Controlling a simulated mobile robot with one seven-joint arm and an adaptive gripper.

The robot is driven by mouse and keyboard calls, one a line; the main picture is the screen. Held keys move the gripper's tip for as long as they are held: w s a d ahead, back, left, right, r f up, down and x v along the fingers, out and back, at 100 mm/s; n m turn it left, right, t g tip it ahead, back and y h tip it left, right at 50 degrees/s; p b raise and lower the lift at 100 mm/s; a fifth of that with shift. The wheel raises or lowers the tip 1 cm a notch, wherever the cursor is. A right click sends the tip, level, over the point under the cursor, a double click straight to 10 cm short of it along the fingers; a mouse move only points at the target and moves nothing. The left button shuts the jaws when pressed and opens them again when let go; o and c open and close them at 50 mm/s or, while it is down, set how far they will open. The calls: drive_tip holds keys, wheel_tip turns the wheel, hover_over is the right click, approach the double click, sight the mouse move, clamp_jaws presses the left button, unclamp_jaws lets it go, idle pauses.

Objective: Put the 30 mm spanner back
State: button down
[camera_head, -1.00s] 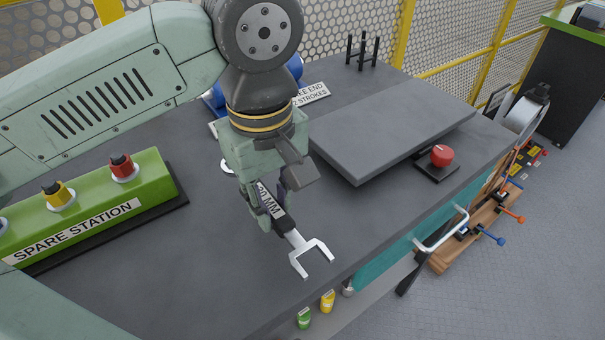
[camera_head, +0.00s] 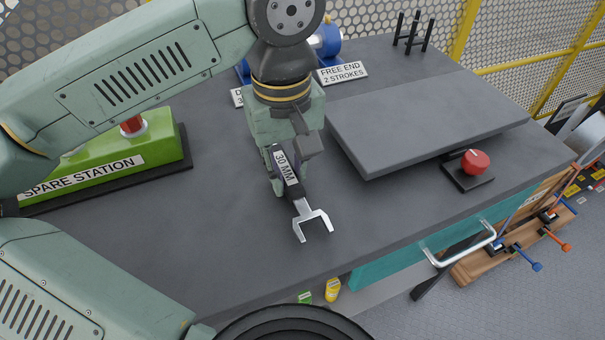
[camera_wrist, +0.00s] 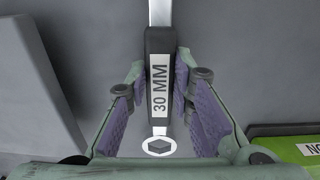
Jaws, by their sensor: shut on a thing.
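The 30 mm spanner is in my gripper; its black handle (camera_head: 284,168) carries a white "30 MM" label. Its silver open jaw (camera_head: 312,221) points toward the table's front edge in the head view. My gripper (camera_head: 290,175) is shut on the handle, over the dark grey worktop (camera_head: 220,240). In the wrist view the handle (camera_wrist: 160,85) runs between the purple-padded fingers (camera_wrist: 162,100). Whether the spanner touches the worktop is not clear. A white disc with a dark hexagon (camera_wrist: 158,147) shows at the handle's lower end.
A green spare station box (camera_head: 100,165) stands at the left. A raised grey plate (camera_head: 420,115) and a red button (camera_head: 475,162) are at the right. A blue device (camera_head: 325,38), a "FREE END" sign (camera_head: 342,73) and black pegs (camera_head: 412,32) are behind. The front worktop is clear.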

sight(286, 175)
drive_tip(key=shift+f, duration=0.3)
drive_tip(key=c, duration=1.4)
unclamp_jaws()
wheel_tip(286, 175, up, 12)
drive_tip(key=shift+s+a+r+b, duration=0.1)
drive_tip(key=shift+r+b, duration=0.05)
drive_tip(key=shift+b, duration=0.3)
